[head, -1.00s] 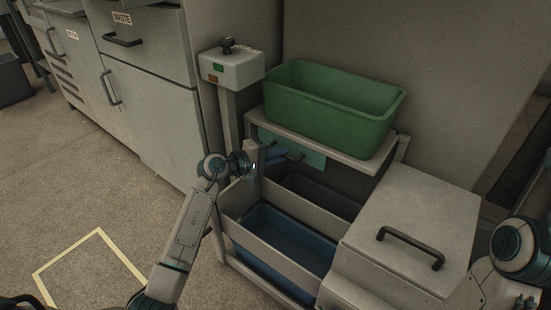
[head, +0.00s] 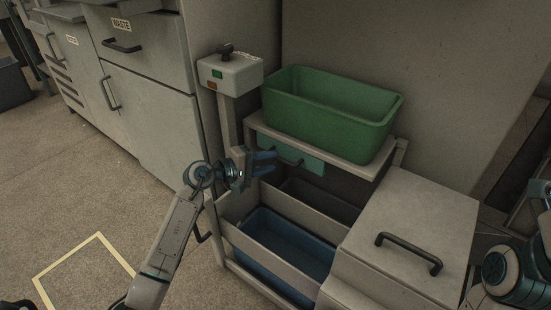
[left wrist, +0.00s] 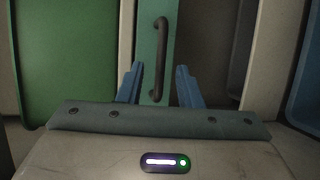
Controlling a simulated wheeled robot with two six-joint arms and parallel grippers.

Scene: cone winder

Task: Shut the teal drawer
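The teal drawer (head: 309,163) shows its front and dark bar handle (head: 289,160) below the shelf that carries the green bin. How far it stands out is hard to tell. My left gripper (head: 266,163) is in front of the drawer's left part, its blue fingers apart and empty. In the left wrist view the teal front (left wrist: 172,22) fills a strip in the middle, and its handle (left wrist: 161,58) lies beyond and between the open fingers of my left gripper (left wrist: 159,84); they look apart from it. My right gripper is not visible; only part of that arm shows at the lower right.
A green bin (head: 328,125) stands on the shelf above the drawer. A blue bin (head: 285,243) sits in the frame below. A control box (head: 229,76) on a post stands at the left. A lidded box with a handle (head: 408,250) is at the right. Open floor lies left.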

